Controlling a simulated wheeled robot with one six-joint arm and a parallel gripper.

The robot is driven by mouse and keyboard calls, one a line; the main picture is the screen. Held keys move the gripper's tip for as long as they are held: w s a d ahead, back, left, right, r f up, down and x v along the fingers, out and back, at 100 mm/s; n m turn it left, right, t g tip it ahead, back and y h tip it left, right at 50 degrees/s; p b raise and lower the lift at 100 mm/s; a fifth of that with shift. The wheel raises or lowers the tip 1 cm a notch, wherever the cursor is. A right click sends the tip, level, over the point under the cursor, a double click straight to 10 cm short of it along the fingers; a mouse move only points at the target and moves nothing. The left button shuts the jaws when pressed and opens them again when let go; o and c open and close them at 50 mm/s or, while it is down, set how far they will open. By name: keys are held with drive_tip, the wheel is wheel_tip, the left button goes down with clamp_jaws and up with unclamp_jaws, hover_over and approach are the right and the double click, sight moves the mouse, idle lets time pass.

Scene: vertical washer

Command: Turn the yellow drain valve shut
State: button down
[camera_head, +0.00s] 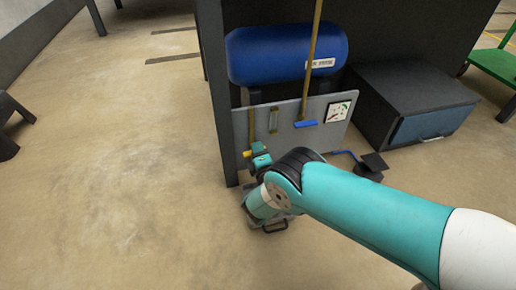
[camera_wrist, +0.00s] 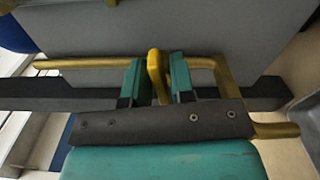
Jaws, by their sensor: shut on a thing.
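My gripper (camera_head: 259,157) is low at the front left of the grey panel in the head view. In the wrist view its two teal fingers (camera_wrist: 157,88) are closed on the yellow drain valve handle (camera_wrist: 155,66), which stands upright between them. A yellow tip, which seems to be part of the valve, shows beside the gripper in the head view (camera_head: 247,154). The valve body is hidden behind the fingers and the dark gripper bracket. A yellow pipe (camera_wrist: 85,63) runs crosswise behind the fingers.
A blue tank (camera_head: 285,52) lies above the grey panel (camera_head: 283,117). The panel carries a blue lever (camera_head: 305,124) and a gauge (camera_head: 338,110). A dark post (camera_head: 219,100) stands close left of my gripper. A dark cabinet (camera_head: 415,95) stands right; floor at left is clear.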

drive_tip(key=shift+f+m+p, duration=0.15)
drive_tip(key=shift+m+p, duration=0.15)
drive_tip(key=shift+m, duration=0.7)
drive_tip(key=c, duration=1.2)
unclamp_jaws()
drive_tip(key=shift+s+p, duration=0.5)
drive_tip(key=shift+s, duration=0.05)
drive_tip(key=p+v, duration=1.4)
drive_tip(key=v, duration=0.2)
drive_tip(key=shift+s, duration=0.15)
